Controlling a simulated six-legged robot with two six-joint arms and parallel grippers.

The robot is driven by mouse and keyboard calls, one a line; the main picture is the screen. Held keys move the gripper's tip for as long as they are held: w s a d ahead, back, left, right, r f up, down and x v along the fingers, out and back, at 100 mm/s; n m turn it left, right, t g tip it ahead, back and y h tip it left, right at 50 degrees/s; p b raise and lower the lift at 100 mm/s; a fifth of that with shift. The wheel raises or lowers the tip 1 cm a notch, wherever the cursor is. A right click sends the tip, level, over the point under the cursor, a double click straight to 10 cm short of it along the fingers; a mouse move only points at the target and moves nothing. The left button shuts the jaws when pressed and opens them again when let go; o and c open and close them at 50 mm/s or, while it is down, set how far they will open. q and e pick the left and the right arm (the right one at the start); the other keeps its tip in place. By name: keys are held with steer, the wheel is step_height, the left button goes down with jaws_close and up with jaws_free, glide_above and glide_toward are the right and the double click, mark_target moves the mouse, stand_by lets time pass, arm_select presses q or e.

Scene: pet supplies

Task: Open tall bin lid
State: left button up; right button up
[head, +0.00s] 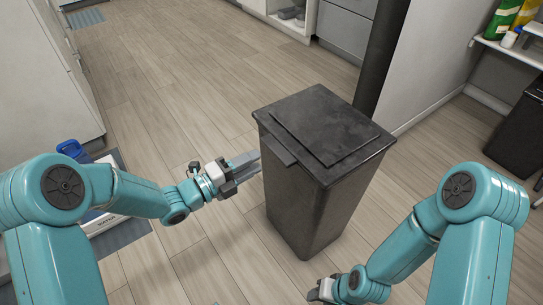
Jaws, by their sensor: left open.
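The tall bin (312,205) is black and stands upright on the wood floor in front of me. Its lid (325,123) is shut flat on top, with a small tab (278,149) at its left front edge. My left gripper (247,165) is open and points at the bin's left side, just below the lid's rim near the tab. I cannot tell whether its fingers touch the bin. My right gripper (318,292) is low at the bottom edge, in front of the bin's base and apart from it. Its fingers are mostly cut off by the frame.
A dark pillar (383,55) and a grey wall stand behind the bin. Shelves with green and yellow bags (505,18) and another dark bin (522,135) are at the right. A blue-handled item (70,148) and a grey mat (118,235) lie left. Floor between is clear.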

mark_target(272, 153)
arm_select(q)
steer(key=b+x, duration=0.1)
steer(key=x, duration=0.5)
steer(key=shift+w+d, duration=0.15)
steer(key=shift+d, duration=0.1)
jaws_close()
